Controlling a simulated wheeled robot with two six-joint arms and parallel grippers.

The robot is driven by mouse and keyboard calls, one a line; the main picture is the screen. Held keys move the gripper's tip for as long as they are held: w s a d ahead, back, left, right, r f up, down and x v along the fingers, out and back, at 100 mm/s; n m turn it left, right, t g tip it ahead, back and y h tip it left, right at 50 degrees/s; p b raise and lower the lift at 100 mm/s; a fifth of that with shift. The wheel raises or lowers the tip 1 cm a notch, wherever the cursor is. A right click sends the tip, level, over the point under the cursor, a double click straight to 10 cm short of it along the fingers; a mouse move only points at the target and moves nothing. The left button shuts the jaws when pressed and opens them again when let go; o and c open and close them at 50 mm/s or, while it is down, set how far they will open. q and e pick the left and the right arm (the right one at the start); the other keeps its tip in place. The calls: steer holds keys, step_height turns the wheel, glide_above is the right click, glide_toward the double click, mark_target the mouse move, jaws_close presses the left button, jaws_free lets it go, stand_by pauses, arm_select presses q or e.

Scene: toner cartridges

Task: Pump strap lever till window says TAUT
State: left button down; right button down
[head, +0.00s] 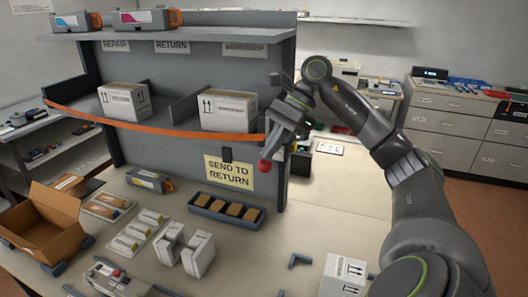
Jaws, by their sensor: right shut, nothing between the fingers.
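An orange strap (170,127) runs across the front of the shelf, past two white boxes, to the shelf's right end. A red knob (265,166), apparently the end of the strap lever, hangs low beside the right end panel. My right gripper (272,147) is shut and empty, pointing down at the strap's right end, just above the red knob. I cannot tell whether it touches the lever. My gripper and wrist hide most of the ratchet there, and no window text is readable. My left gripper is out of view.
Two white boxes (123,102) (228,110) stand on the shelf behind the strap. A "SEND TO RETURN" sign (228,172) hangs below. The bench holds a blue tray (225,214), an open carton (42,224) and a white box (342,275). The bench right of the panel is mostly clear.

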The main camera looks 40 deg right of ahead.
stand_by(0.3)
steer(key=shift+s+d+r, duration=0.15)
steer(key=shift+d+r, duration=0.1)
steer(key=shift+d, duration=0.4)
steer(key=d+f+p+v, duration=0.1)
steer(key=p+v, duration=0.4)
steer(key=v, duration=0.8)
steer(key=shift+s+d+r+p, duration=0.2)
steer(key=shift+d+r+p, duration=0.1)
steer(key=shift+r+p, duration=0.1)
stand_by(0.8)
